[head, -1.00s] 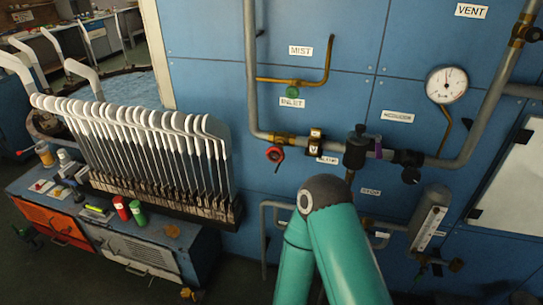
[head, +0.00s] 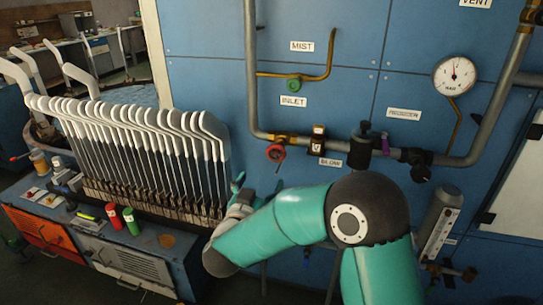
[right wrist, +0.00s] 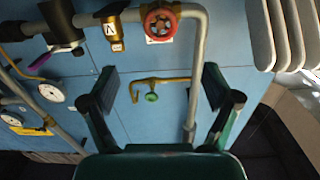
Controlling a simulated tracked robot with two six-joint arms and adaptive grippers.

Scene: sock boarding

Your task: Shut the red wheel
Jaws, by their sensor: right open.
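The red wheel (head: 275,152) sits on the grey pipe's lower bend on the blue wall panel in the head view. It also shows near the top of the right wrist view (right wrist: 160,22), unobstructed. My right gripper (head: 257,188) is open and empty, below and left of the red wheel in the head view. Its two spread fingers show in the right wrist view (right wrist: 160,75), with the red wheel beyond and above them. The gripper is apart from the wheel. My left gripper is in neither view.
A green wheel (head: 294,83) on a brass pipe is above the red one. A rack of white-topped sock boards (head: 150,150) is close on the left. A gauge (head: 454,76) is farther right.

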